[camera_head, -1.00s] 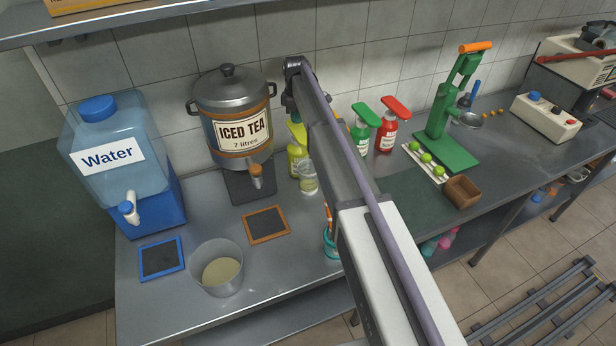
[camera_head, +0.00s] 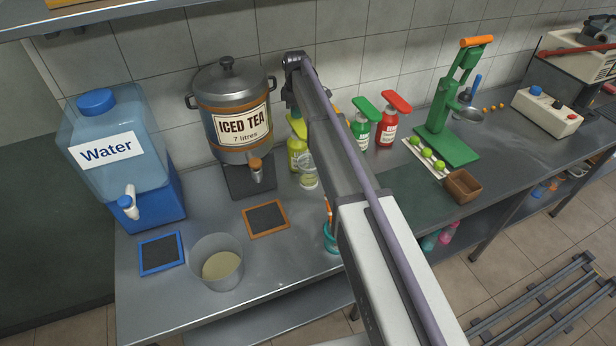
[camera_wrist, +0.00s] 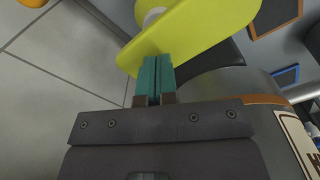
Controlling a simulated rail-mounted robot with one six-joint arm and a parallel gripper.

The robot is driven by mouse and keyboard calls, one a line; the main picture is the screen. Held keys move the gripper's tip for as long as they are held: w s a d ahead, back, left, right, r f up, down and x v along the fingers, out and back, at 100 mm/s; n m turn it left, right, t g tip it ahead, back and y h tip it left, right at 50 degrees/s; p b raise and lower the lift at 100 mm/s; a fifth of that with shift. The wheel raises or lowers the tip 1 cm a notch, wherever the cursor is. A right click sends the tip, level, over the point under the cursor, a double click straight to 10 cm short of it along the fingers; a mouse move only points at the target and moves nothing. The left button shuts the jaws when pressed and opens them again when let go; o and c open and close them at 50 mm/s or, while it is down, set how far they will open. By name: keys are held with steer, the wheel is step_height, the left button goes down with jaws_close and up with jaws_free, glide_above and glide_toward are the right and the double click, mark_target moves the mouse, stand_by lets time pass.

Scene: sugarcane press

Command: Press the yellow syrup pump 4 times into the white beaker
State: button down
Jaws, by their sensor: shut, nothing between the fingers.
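The yellow syrup pump (camera_head: 297,158) stands on the counter right of the iced tea dispenser, partly hidden by my arm. Its broad yellow head (camera_wrist: 195,38) fills the upper part of the wrist view. A small, clear-looking beaker (camera_head: 309,180) stands just in front of the yellow bottle, with some pale content showing. My gripper (camera_wrist: 155,62) is shut and empty, its teal fingertips overlapping the near edge of the yellow head in the wrist view. I cannot tell whether they touch it. In the head view my arm hides the fingertips.
The iced tea dispenser (camera_head: 232,112) stands close left of the pump. Green (camera_head: 361,128) and red (camera_head: 387,128) pump bottles stand to the right. A green press (camera_head: 447,140), limes and a brown box (camera_head: 463,186) are farther right. A large clear container (camera_head: 218,265) stands at front left.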

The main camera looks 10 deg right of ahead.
mark_target(297, 121)
steer(key=shift+f+b, duration=2)
steer(key=shift+f, duration=0.15)
steer(key=shift+r+p, duration=2.65)
steer(key=shift+f, duration=0.1)
steer(key=shift+f+b, duration=2.4)
steer(key=shift+b, duration=0.15)
step_height(297, 121, up, 5)
steer(key=p, duration=0.5)
step_height(297, 121, up, 6)
steer(key=p, duration=0.6)
